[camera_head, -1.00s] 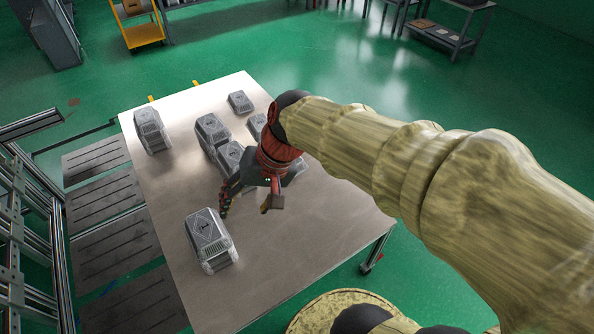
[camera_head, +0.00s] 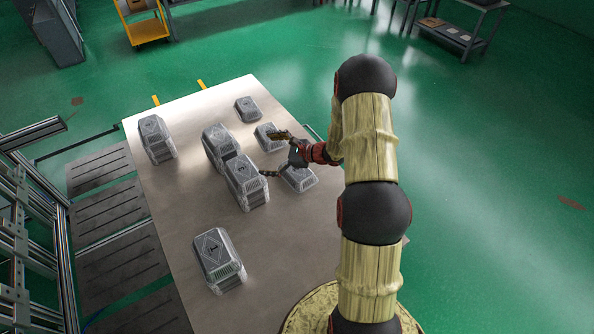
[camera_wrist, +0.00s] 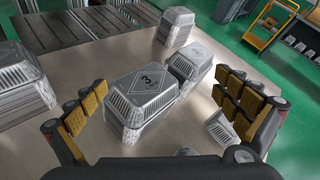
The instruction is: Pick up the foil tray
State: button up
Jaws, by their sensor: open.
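Several silver foil trays with ribbed sides and dark diamond labels stand on the table. A tall foil tray (camera_head: 246,183) at the table's middle also shows in the wrist view (camera_wrist: 145,88), with a diamond marked 3 on top, lying ahead between my fingers. My gripper (camera_head: 272,154) is open and empty, to the right of this tray and seemingly apart from it. In the wrist view, my gripper (camera_wrist: 160,108) has its padded fingers spread wide. Another tall tray (camera_head: 220,143) stands right behind the middle one. A low tray (camera_head: 299,178) is partly hidden beneath my gripper.
Low trays (camera_head: 248,109) and (camera_head: 268,138) sit at the table's right side. Tall trays stand at the far left (camera_head: 156,138) and near front (camera_head: 218,260). The metal table (camera_head: 180,205) is bare between them. A yellow cart (camera_head: 148,30) stands beyond.

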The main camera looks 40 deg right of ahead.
jog(key=d+f+m+t+h, duration=0.25)
jog(key=d+f+m, duration=0.25)
jog(key=d+f, duration=0.35)
jog(key=m+h+p, duration=0.1)
jog(key=m+h, duration=0.4)
send_near(301, 172)
jog(key=x, duration=0.2)
jog(key=shift+w+d, duration=0.1)
jog(key=shift+w, duration=0.15)
jog(key=shift+w+d+f+m, duration=0.1)
jog(key=shift+w+f+m, duration=0.1)
jog(key=shift+f+m, duration=0.1)
jog(key=shift+b+x, duration=0.3)
jog(key=shift+x, duration=0.6)
jog(key=x, duration=0.1)
jog(key=b+x, duration=0.1)
jog(key=x, duration=0.2)
jog(key=shift+w+a, duration=0.1)
jog(key=shift+a, duration=0.25)
jog(key=shift+w+f+b, duration=0.15)
jog(key=shift+w+b, duration=0.2)
jog(key=shift+w, duration=0.15)
jog(key=shift+c, duration=0.9)
jog(key=c, duration=0.7)
